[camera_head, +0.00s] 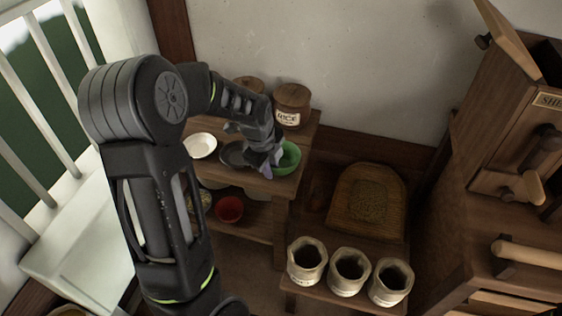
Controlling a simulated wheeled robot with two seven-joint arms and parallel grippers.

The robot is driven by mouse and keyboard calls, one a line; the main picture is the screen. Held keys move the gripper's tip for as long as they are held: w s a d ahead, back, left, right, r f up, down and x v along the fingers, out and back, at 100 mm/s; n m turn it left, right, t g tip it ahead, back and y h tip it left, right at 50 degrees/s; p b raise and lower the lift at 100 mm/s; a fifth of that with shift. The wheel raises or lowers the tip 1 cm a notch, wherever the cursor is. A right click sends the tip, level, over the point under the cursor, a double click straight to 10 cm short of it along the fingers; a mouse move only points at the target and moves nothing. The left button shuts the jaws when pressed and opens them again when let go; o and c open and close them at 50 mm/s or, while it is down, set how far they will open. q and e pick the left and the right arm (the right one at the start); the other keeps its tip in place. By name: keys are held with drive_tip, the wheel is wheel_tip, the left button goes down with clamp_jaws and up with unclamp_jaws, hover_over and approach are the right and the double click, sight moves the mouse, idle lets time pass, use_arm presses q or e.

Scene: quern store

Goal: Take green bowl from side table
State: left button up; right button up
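The green bowl (289,158) stands at the right front of the side table's top (291,186). My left gripper (268,166) is over the bowl's left side and hides part of it. The fingers point down at the bowl's rim, but I cannot tell whether they are apart or closed on it. A white bowl (201,145) and a dark dish (234,154) are also on the table top, to the left of the green bowl. My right gripper is not in view.
Wooden jars, one labelled rice (291,105), stand at the table's back. A red bowl (229,209) sits on the lower shelf. Three sacks (349,271) stand on a low bench at the right, before a wooden board (368,203). A wooden cabinet (510,190) fills the right side.

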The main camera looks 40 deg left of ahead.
use_arm(q)
clamp_jaws()
idle(1.1)
